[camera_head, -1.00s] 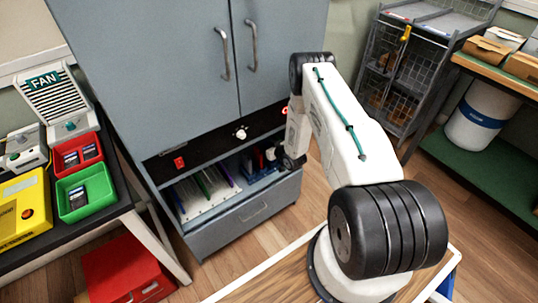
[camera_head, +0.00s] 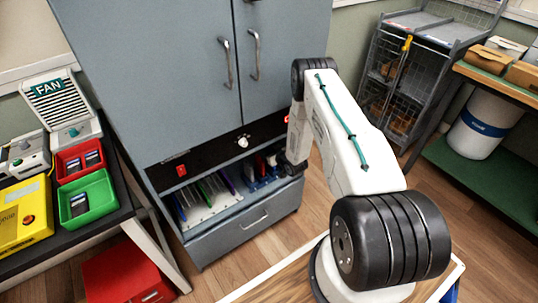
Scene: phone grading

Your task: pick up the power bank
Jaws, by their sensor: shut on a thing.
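My arm reaches over to the open shelf of the grey cabinet, and its wrist bends down there. My gripper (camera_head: 284,164) is at the right end of that shelf, small and dark, mostly hidden by my wrist. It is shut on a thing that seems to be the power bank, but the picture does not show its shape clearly. Beside it on the shelf stand blue, black and red items (camera_head: 262,166), too small to name. A white rack (camera_head: 205,212) with several thin upright slabs stands to their left.
Closed cabinet doors (camera_head: 190,70) rise above the shelf, and a closed drawer (camera_head: 245,220) lies below. The left bench carries a red tray (camera_head: 80,160), a green tray (camera_head: 88,199), a yellow box (camera_head: 24,215) and a FAN unit (camera_head: 62,105). Wire shelving (camera_head: 405,85) stands at right.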

